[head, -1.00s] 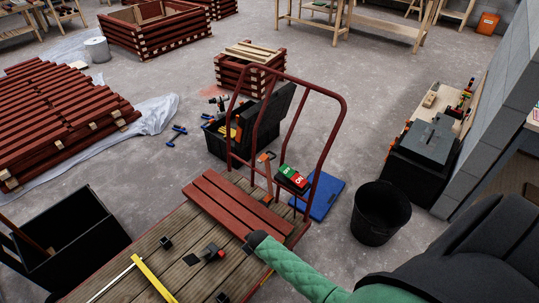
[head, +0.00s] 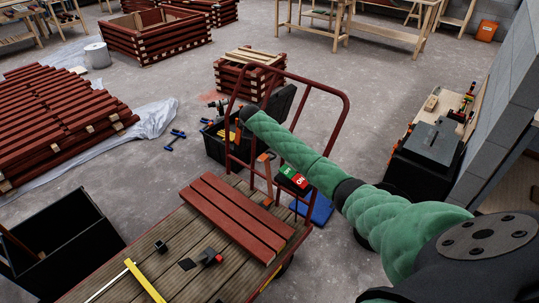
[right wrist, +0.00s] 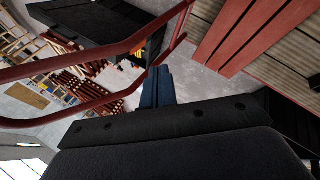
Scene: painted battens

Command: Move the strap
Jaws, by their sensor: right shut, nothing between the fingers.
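I cannot make out a strap for certain. A small black piece with a red part (head: 210,257) lies on the wooden cart deck (head: 120,262), with small black pieces (head: 160,246) near it; their kind is too small to tell. My right arm reaches from the lower right across the cart's red handle, its dark end (head: 246,114) near the black tool box behind the handle. In the right wrist view my right gripper (right wrist: 157,72) is shut with nothing between its dark blue fingers, close to the red handle tube (right wrist: 95,62). My left gripper is not in view.
Red battens (head: 235,218) lie on the deck beside a yellow bar (head: 145,281). The red tube handle (head: 343,125) rises at the cart's end. A black bin (head: 62,245) stands at left, stacked red battens (head: 60,115) beyond. Open floor (head: 180,90) lies behind.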

